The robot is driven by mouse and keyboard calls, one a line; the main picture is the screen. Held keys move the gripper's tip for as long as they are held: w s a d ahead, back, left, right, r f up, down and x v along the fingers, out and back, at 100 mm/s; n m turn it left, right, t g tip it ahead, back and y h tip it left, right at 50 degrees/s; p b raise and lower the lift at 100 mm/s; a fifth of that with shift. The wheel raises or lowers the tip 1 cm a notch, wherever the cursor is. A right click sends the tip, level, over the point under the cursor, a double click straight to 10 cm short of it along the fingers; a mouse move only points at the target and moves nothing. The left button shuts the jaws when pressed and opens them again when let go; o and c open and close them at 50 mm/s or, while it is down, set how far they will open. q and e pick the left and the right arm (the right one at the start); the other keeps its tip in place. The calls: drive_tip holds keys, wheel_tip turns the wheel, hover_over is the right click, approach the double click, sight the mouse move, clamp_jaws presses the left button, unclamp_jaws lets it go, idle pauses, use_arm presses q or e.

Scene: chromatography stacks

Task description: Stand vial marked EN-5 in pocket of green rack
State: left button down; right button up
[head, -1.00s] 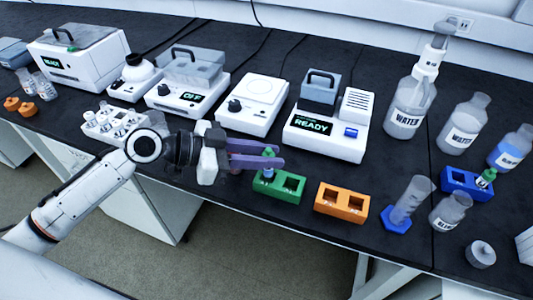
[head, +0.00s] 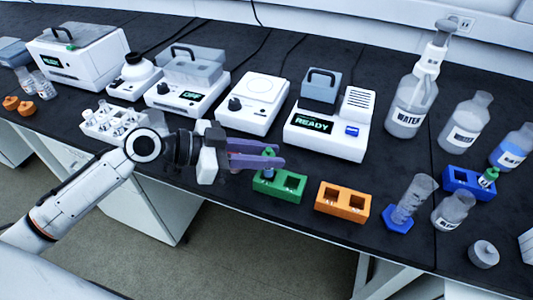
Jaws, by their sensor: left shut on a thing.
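The green rack (head: 290,195) stands near the front edge of the bench and has two pockets. A small vial with a green cap (head: 268,153) is at its left pocket, upright, with its lower part hidden in or behind the rack. Its mark is too small to read. My left gripper (head: 268,161) is shut on this vial, its purple fingers reaching in from the left at cap height. The right pocket of the green rack looks empty. My right gripper is not in view.
An orange rack (head: 342,203) stands just right of the green one. A blue rack (head: 466,181) holds another green-capped vial (head: 488,176). A READY machine (head: 328,137) stands behind. A clear cylinder on a blue base (head: 398,220) and bottles stand to the right.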

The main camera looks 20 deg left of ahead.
use_arm(q)
drive_tip(key=shift+f+b, duration=0.8)
drive_tip(key=shift+f, duration=0.2)
drive_tip(key=shift+f, duration=0.15)
drive_tip(key=shift+f+b, duration=0.4)
drive_tip(key=shift+b, duration=0.2)
drive_tip(key=c, duration=1.1)
unclamp_jaws()
drive_tip(key=shift+r, duration=0.2)
drive_tip(key=shift+r+p, duration=2.65)
drive_tip(key=shift+r, duration=0.75)
